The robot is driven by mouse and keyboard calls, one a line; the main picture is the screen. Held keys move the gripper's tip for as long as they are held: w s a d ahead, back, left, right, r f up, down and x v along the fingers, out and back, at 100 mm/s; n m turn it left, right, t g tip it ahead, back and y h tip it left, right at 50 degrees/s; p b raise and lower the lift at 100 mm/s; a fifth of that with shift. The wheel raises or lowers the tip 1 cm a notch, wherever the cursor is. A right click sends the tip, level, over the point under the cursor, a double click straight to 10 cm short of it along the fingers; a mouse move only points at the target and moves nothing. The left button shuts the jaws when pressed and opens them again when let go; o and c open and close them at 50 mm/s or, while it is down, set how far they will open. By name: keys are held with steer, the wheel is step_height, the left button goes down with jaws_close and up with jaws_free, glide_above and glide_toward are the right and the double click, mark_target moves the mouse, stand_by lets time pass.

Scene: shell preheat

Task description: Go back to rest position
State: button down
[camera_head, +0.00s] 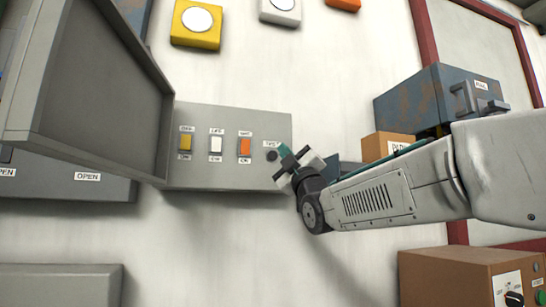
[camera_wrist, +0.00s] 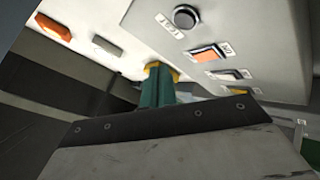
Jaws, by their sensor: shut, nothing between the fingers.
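My gripper (camera_head: 290,160) is shut and empty at the right end of a grey switch panel (camera_head: 200,120). In the head view its tip is just right of and below a black round button (camera_head: 271,156) on that panel. I cannot tell whether it touches the panel. The panel also carries a yellow switch (camera_head: 185,143), a white switch (camera_head: 215,144) and an orange switch (camera_head: 244,147). In the wrist view the green fingers (camera_wrist: 157,85) are together, below the black button (camera_wrist: 185,17) and left of the orange switch (camera_wrist: 207,54).
A grey cover (camera_head: 95,90) stands open at the left. A blue-grey box with a handle (camera_head: 425,95) and a brown box (camera_head: 386,145) are close to my arm at the right. Another brown box with a knob (camera_head: 440,275) sits below it.

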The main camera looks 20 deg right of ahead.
stand_by(0.7)
steer(key=w+d+f+m+g+h, duration=0.2)
steer(key=w+f+m+g+h, duration=0.25)
steer(key=f, duration=0.75)
steer(key=s+d+f+m+g+h, duration=0.1)
steer(key=s+f+m+g, duration=0.25)
steer(key=f, duration=0.45)
steer(key=s+f+m+g+h, duration=0.1)
steer(key=s+f+m+g, duration=0.15)
steer(key=f+g, duration=0.45)
steer(key=s+f+m+g, duration=0.1)
steer(key=s+f+g, duration=0.2)
steer(key=s+f, duration=0.4)
steer(key=s+f+m+g, duration=0.1)
steer(key=s+f+g, duration=0.2)
steer(key=s+f, duration=0.4)
steer(key=s+f+m+g, duration=0.2)
steer(key=s+f, duration=0.6)
steer(key=s, duration=1.2)
steer(key=shift+s+g+y, duration=0.3)
steer(key=shift+g+y, duration=0.15)
steer(key=shift+g, duration=0.65)
steer(key=shift+a, duration=0.1)
